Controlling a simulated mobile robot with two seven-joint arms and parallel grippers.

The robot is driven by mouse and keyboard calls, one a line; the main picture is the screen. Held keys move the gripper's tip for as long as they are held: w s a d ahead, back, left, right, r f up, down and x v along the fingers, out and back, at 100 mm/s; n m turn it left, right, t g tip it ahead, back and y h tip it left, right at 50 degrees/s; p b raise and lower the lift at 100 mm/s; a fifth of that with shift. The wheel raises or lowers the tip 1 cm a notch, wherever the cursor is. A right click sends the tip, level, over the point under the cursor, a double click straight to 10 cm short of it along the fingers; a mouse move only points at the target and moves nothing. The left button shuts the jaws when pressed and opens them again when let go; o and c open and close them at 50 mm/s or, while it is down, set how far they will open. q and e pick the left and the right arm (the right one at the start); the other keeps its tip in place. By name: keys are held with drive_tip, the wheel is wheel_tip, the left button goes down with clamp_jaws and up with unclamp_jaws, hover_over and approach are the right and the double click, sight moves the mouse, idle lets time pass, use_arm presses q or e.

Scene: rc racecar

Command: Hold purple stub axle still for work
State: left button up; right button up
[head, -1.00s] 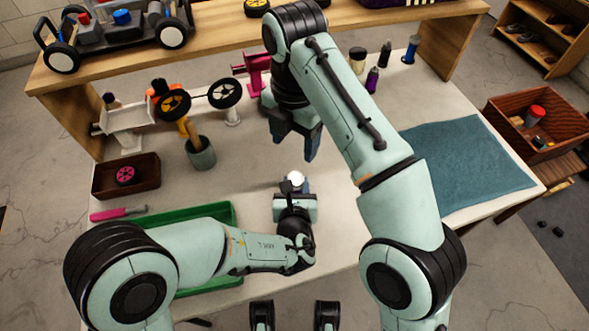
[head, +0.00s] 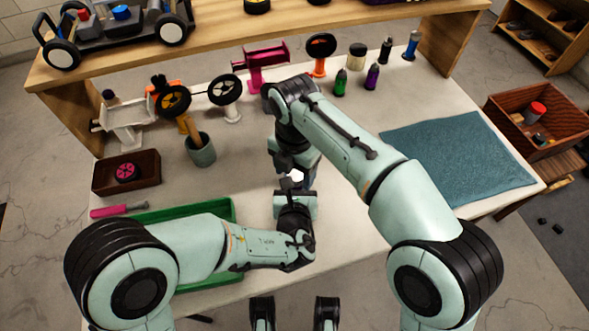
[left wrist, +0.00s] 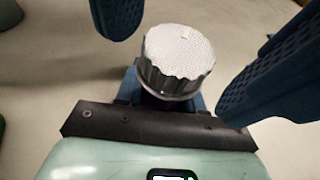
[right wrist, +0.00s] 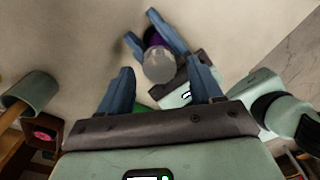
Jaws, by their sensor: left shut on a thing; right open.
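My left gripper (right wrist: 143,28) is shut on the purple stub axle (right wrist: 152,38), which shows in the right wrist view as a small purple patch between its blue fingers. A round grey ribbed cap (left wrist: 178,58) sits at the axle's end and hides most of it. The cap also shows in the head view (head: 297,174). My right gripper (head: 295,165) is open just above the left one. Its two blue fingers stand on either side of the cap in the left wrist view, with gaps showing. Contact with the cap cannot be confirmed.
A green tray (head: 236,212) lies under my left forearm. A pink-handled tool (head: 116,212), a brown box (head: 150,180) and a grey cup (head: 202,155) stand at left. A blue mat (head: 460,160) lies at right. Small bottles (head: 340,83) stand at the back.

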drive_tip(key=shift+f, duration=0.1)
drive_tip(key=c, duration=1.1)
drive_tip(key=shift+o, duration=0.2)
drive_tip(key=shift+a+m, duration=0.1)
drive_tip(key=shift+m, duration=2.3)
drive_tip(key=o, duration=1.1)
drive_tip(key=shift+c, duration=0.2)
